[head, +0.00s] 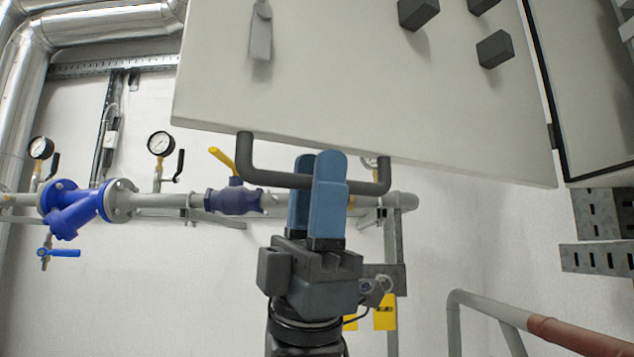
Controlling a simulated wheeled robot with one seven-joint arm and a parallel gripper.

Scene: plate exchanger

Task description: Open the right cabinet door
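The pale cabinet door (370,85) fills the upper middle of the head view. It stands out at an angle from its hinged right edge. A dark U-shaped bar handle (262,177) is at its lower edge. My gripper (318,168) reaches up from below, with one blue finger on the near side of the bar and one on the far side. The fingers look shut on the handle, though the near finger hides the contact. A grey latch (261,36) and black knobs (496,49) are on the door face.
A cabinet panel (595,90) with a black edge is right of the door. Behind are a blue valve (75,206), gauges (161,144) and a grey pipe (160,201) along the white wall. A red-and-grey railing (575,335) is at lower right.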

